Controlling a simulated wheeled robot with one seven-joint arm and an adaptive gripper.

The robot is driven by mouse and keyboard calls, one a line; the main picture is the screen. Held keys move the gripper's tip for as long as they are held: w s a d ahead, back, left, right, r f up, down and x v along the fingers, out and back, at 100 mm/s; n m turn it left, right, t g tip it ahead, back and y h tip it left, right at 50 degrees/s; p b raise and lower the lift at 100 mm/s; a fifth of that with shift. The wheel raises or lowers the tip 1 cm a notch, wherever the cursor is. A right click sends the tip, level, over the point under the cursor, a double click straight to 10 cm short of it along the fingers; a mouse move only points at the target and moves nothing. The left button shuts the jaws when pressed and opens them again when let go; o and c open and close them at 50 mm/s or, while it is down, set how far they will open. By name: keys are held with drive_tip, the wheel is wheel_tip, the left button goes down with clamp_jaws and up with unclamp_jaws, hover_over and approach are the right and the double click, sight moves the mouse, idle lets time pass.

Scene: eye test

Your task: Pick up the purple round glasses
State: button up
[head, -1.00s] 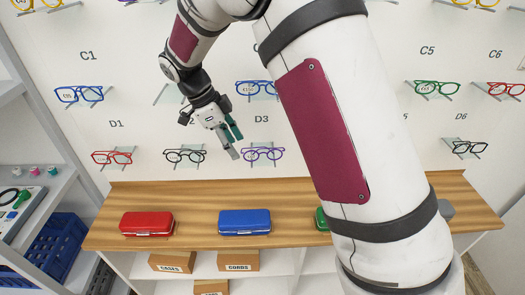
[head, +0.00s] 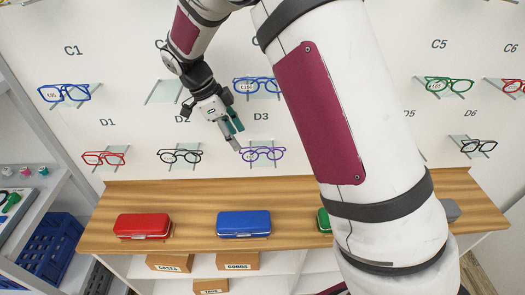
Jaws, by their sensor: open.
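The purple round glasses (head: 262,154) rest on a small wall shelf below the label D3, in the head view. My gripper (head: 234,136) is open and empty, just above and to the left of the purple glasses. Its fingers point down and to the right. I cannot tell how far the fingertips are from the wall or whether they touch the glasses' left side.
Black glasses (head: 180,156) sit left at D2, red glasses (head: 105,158) at D1, and blue glasses (head: 257,86) above. A wooden counter (head: 190,200) below holds a red case (head: 143,226) and a blue case (head: 244,224). My arm hides much of the right side.

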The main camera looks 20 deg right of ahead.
sight(243, 147)
drive_tip(key=shift+p+x, duration=0.45)
drive_tip(key=shift+x, duration=2.6)
drive_tip(key=c, duration=1)
